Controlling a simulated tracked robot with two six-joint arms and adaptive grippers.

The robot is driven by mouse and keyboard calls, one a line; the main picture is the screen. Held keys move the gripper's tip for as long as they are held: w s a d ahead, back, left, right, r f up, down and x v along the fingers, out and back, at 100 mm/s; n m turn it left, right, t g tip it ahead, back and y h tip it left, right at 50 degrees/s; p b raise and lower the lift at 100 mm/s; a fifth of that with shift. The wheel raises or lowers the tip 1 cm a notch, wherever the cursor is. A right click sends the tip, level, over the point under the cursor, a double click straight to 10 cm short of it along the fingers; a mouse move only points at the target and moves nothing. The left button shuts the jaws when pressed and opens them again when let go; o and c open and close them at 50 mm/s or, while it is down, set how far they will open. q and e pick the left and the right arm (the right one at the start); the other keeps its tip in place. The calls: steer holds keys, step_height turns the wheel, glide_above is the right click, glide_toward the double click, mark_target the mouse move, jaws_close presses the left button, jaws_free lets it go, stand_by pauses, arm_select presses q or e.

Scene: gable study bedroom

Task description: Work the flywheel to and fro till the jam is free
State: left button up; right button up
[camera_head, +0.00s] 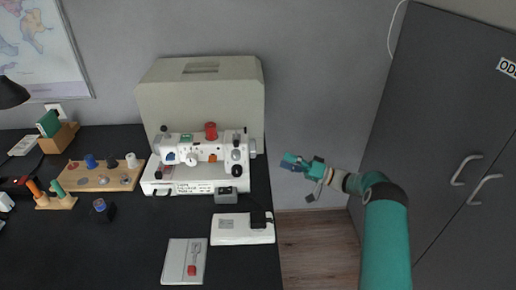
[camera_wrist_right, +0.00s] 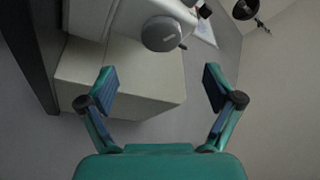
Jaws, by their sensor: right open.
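A white sewing machine (camera_head: 199,172) stands on the black table in front of a large beige case. Its flywheel (camera_head: 252,148) is at the machine's right end. In the right wrist view the flywheel (camera_wrist_right: 162,34) shows as a grey disc with a small handle, beyond and between the fingertips. My right gripper (camera_head: 297,164) is off the table's right edge, to the right of the flywheel and apart from it. In the wrist view its two fingers (camera_wrist_right: 160,88) are spread and empty. My left gripper is in neither view.
The beige case (camera_head: 200,98) stands close behind the machine. A white foot pedal (camera_head: 243,229) and a grey card (camera_head: 185,261) lie in front. A wooden spool rack (camera_head: 104,178) is on the left.

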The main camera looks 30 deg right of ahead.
mark_target(253, 149)
steer(key=p+x, duration=0.2)
steer(key=x, duration=0.7)
steer(key=shift+w+a, duration=0.2)
steer(key=shift+w, duration=0.1)
steer(key=shift+r, duration=0.1)
steer(key=c, duration=1.1)
steer(key=shift+c, duration=0.2)
